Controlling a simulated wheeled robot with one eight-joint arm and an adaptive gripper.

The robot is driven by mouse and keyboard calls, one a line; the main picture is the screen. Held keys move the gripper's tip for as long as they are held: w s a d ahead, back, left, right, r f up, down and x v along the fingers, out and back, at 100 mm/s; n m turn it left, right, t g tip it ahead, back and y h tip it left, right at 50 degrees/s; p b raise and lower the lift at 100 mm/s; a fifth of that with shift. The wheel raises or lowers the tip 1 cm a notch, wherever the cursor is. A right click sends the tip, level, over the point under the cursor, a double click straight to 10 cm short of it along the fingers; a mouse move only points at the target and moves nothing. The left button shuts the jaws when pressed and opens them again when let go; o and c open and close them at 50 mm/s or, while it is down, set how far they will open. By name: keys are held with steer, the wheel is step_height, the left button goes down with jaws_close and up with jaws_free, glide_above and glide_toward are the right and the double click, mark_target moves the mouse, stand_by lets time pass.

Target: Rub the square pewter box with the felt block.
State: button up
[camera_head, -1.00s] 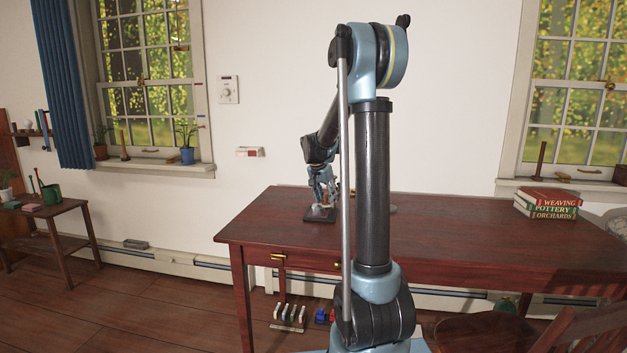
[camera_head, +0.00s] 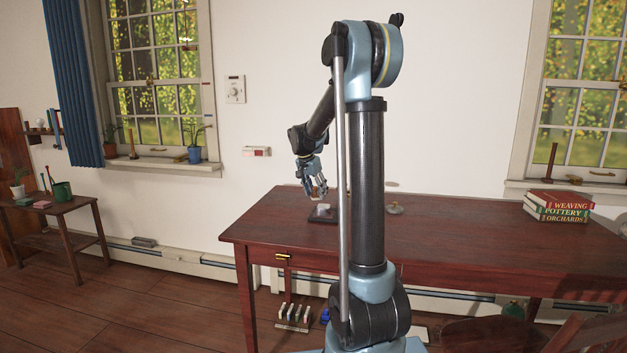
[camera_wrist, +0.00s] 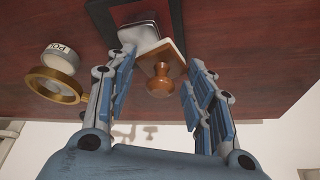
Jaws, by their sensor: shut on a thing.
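My gripper (camera_head: 318,192) is shut on the felt block, seen as a pale square plate with a turned wooden knob (camera_wrist: 161,82) between the fingers in the wrist view. The gripper also shows there (camera_wrist: 161,62). The square pewter box (camera_head: 322,211), grey and shiny, sits on a dark mat (camera_head: 313,219) at the left part of the desk. In the wrist view the box (camera_wrist: 138,33) lies just beyond the block, partly covered by it. In the head view the block is above the box and appears apart from it. The felt underside is hidden.
In the wrist view a pale labelled tin (camera_wrist: 61,60) and a brass ring-like piece (camera_wrist: 55,86) lie left of the box. Books (camera_head: 557,205) are stacked at the desk's right. The middle of the desk (camera_head: 450,222) is clear.

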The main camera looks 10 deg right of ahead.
steer(key=shift+w+d+r, duration=0.1)
steer(key=shift+r, duration=1.25)
steer(key=shift+d+r, duration=0.1)
steer(key=shift+r, duration=1.25)
